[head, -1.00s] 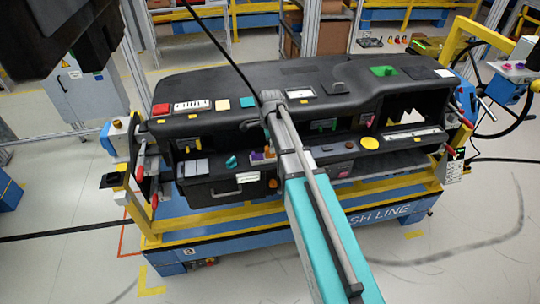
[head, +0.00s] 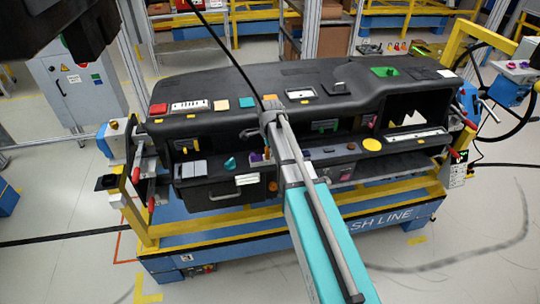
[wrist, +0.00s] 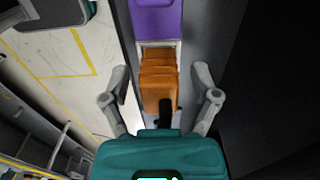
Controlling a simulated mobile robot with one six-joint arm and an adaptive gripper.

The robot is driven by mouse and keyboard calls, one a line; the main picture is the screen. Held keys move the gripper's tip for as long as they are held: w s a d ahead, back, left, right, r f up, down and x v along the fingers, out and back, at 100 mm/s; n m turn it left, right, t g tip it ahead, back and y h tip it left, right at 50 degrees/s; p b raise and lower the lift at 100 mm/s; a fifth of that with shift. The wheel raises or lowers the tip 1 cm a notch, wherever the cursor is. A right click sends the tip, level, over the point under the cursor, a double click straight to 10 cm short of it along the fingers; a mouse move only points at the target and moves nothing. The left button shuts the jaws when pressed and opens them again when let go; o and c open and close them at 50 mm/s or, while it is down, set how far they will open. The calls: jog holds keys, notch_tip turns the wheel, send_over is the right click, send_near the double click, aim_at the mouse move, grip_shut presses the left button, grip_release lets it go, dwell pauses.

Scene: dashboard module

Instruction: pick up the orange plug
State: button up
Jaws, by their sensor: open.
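The orange plug (wrist: 158,80) shows in the wrist view as a ridged orange block in a pale, narrow slot. It lies between the two fingers of my gripper (wrist: 159,84), which is open. Gaps remain on both sides, and neither finger visibly touches the plug. A dark rod covers part of the plug's near end. A purple block (wrist: 157,17) sits just beyond it in line. In the head view the purple block (head: 257,157) shows beside my arm on the front of the dashboard. I cannot clearly make out the plug there.
The black dashboard (head: 320,75) rests on a blue and yellow stand (head: 300,236). A teal part (head: 230,163) and an orange-brown knob (head: 273,186) are close to my arm. A dark wall (wrist: 235,75) rises right of the slot in the wrist view.

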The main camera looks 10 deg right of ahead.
grip_shut()
dwell(0.4)
jog(key=shift+r, duration=0.1)
notch_tip(320, 180, up, 3)
jog(key=p, duration=0.2)
jog(key=shift+p, duration=0.4)
jog(key=s+r+p, duration=1)
jog(key=s, duration=0.4)
jog(key=shift+f, duration=0.1)
dwell(0.5)
